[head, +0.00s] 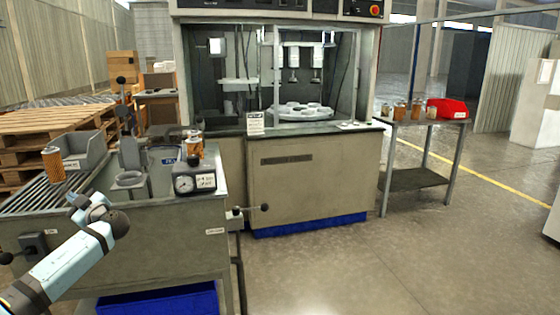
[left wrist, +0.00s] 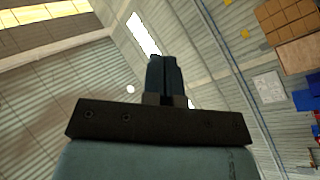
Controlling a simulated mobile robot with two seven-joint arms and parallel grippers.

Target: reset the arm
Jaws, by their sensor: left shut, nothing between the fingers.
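My left arm (head: 75,262) comes in from the lower left in the head view, bent in front of the grey bench (head: 165,235). In the left wrist view my left gripper (left wrist: 165,62) has its two dark fingers together, with nothing between them. It points towards the roof and wall panels, clear of any object. My right gripper is in neither view.
An orange filter cartridge (head: 53,164) stands on the rollers at the left, by a grey bin (head: 85,148). A gauge box (head: 195,180) sits on the bench. Behind is a glazed machine (head: 265,185). A side table (head: 422,178) at right holds several cartridges and a red bin (head: 447,107).

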